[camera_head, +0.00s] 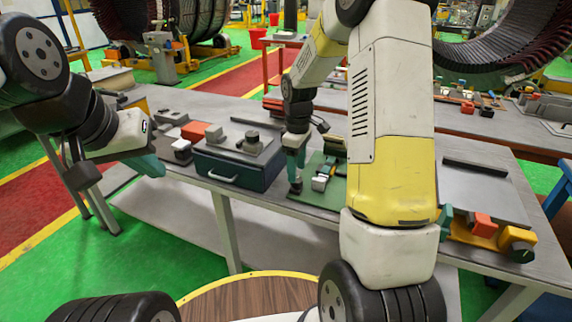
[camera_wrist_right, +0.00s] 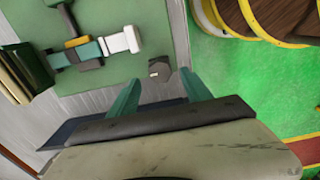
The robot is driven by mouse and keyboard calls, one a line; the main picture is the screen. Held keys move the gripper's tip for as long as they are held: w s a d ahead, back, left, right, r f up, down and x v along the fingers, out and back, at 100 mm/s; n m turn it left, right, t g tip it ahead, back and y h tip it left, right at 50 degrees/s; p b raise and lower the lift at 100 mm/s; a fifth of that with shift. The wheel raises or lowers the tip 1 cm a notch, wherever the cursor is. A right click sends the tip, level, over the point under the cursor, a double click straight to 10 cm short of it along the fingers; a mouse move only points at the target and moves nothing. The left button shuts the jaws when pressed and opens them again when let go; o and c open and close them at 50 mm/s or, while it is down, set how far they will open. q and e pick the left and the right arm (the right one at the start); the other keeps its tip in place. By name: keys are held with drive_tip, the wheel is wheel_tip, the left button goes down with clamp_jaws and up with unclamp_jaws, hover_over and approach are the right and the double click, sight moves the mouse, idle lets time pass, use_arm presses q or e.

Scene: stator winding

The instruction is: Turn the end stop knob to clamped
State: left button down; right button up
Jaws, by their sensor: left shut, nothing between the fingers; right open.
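A small dark grey faceted knob (camera_wrist_right: 160,69) sits on the green plate (camera_wrist_right: 125,78) near its edge in the right wrist view. My right gripper (camera_wrist_right: 160,88) is open, with its two teal fingertips on either side of the knob. I cannot tell whether they touch it. In the head view, my right gripper (camera_head: 296,163) points down over the plate's left part. A fixture of green, yellow and white pieces (camera_wrist_right: 118,43) lies on the plate beside the knob. The knob's setting is not readable.
A dark teal case with a handle (camera_head: 238,171) stands left of the plate, near a red block (camera_head: 194,131). A yellow and teal device with a red block (camera_head: 484,228) sits on the right end of the table. My right arm hides the table's middle.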

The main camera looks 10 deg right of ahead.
sight(297, 183)
drive_tip(key=shift+f, duration=1.65)
drive_tip(key=shift+c, duration=0.5)
clamp_jaws()
